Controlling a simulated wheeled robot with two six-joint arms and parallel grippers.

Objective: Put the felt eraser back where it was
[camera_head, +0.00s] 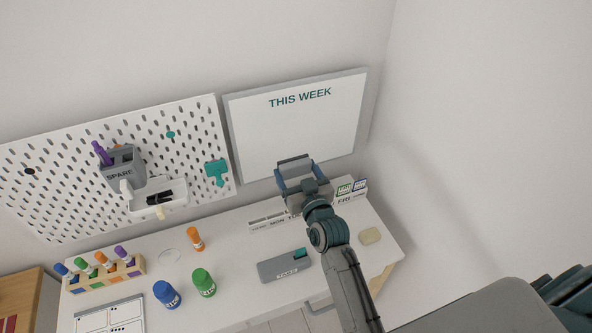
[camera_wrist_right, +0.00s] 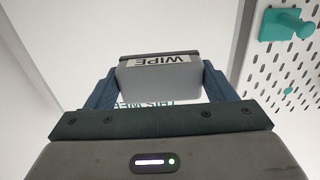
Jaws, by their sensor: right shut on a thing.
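The felt eraser (camera_wrist_right: 160,75) is a grey block with a dark strip along one long edge and a white label reading WIPE. My right gripper (camera_head: 297,172) is shut on it, with one blue finger at each end. In the head view the eraser (camera_head: 294,160) is held in front of the lower part of the THIS WEEK whiteboard (camera_head: 290,122), above the back of the desk. I cannot tell whether it touches the board. My left gripper is not in view.
A white pegboard (camera_head: 60,190) left of the whiteboard carries a teal hook (camera_head: 216,171), a grey SPARE cup (camera_head: 122,170) and a white shelf.

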